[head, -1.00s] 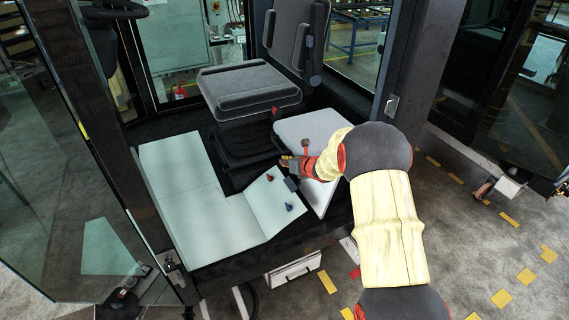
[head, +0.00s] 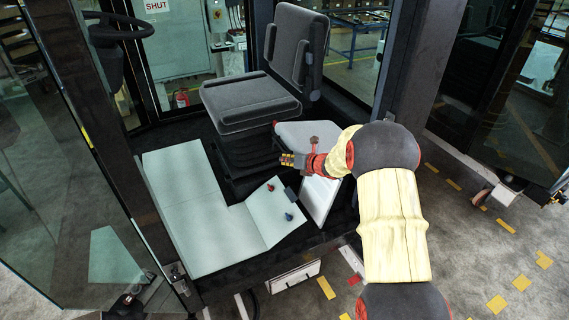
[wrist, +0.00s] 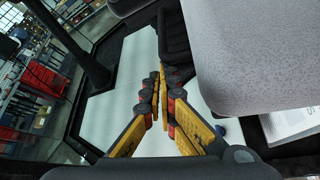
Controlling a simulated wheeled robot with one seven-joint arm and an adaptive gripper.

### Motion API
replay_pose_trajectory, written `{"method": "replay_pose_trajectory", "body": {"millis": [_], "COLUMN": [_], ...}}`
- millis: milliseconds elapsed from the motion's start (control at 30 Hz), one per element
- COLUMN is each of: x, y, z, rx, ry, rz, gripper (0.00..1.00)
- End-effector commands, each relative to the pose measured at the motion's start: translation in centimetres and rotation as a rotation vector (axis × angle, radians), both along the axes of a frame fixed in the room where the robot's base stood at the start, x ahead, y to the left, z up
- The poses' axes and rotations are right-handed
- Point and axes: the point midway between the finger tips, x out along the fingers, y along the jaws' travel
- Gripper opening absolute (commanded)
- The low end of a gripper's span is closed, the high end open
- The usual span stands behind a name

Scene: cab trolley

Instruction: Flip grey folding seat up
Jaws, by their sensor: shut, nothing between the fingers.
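The grey folding seat (head: 296,131) is the light grey pad to the right of the dark driver's seat in the head view. It lies roughly flat, and my arm hides its right part. In the wrist view its pale cushion (wrist: 255,50) fills the upper right, close to the fingers. My gripper (head: 284,160) is at the seat's left front side, with its yellow fingers pointing left. In the wrist view the fingertips (wrist: 162,75) are together with nothing between them, left of the cushion edge. I cannot tell whether they touch the seat.
The dark driver's seat (head: 250,104) stands close behind and left of my gripper. A pale floor panel (head: 190,210) lies to the left, and a raised pale panel with red and blue knobs (head: 268,212) is just below. A dark door post (head: 412,70) stands to the right.

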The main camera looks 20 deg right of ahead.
Motion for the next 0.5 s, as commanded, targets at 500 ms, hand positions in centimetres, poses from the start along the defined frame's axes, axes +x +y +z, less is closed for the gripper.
{"method": "replay_pose_trajectory", "body": {"millis": [500], "x": [0.4], "y": [-5.1], "z": [14.8], "rx": [0.383], "ry": [-0.001], "rz": [-0.003], "gripper": [0.0]}}
